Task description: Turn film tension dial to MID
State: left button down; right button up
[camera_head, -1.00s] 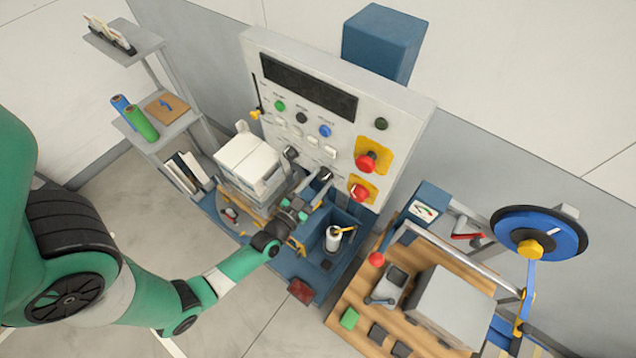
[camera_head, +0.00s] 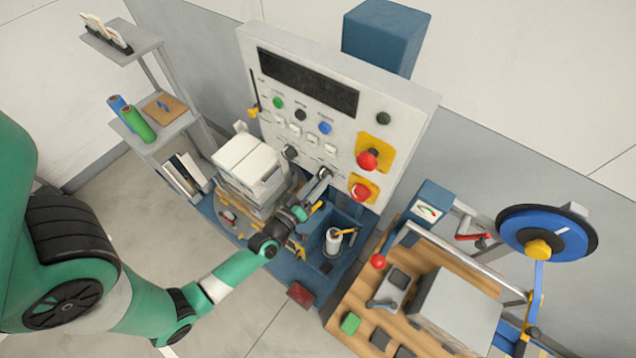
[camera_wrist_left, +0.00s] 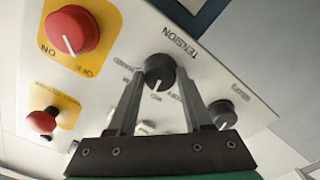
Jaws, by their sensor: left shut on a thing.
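The film tension dial is a round black knob (camera_wrist_left: 159,71) with a white pointer line, below the printed word TENSION on the panel. My right gripper is not in view.
A second black knob (camera_wrist_left: 222,114) sits beside the tension dial. Red buttons on yellow plates (camera_head: 367,160) are to the right. A white stack (camera_head: 246,163) stands left of my gripper.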

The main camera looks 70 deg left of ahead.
pick_arm(q)
jog(key=shift+f+n, duration=0.1)
jog(key=shift+n, duration=0.6)
jog(key=shift+c, duration=1.6)
grip_release()
jog(key=v, duration=1.1)
jog(key=shift+s+p, duration=0.25)
jog(key=shift+p, duration=0.1)
jog(key=shift+d, duration=0.15)
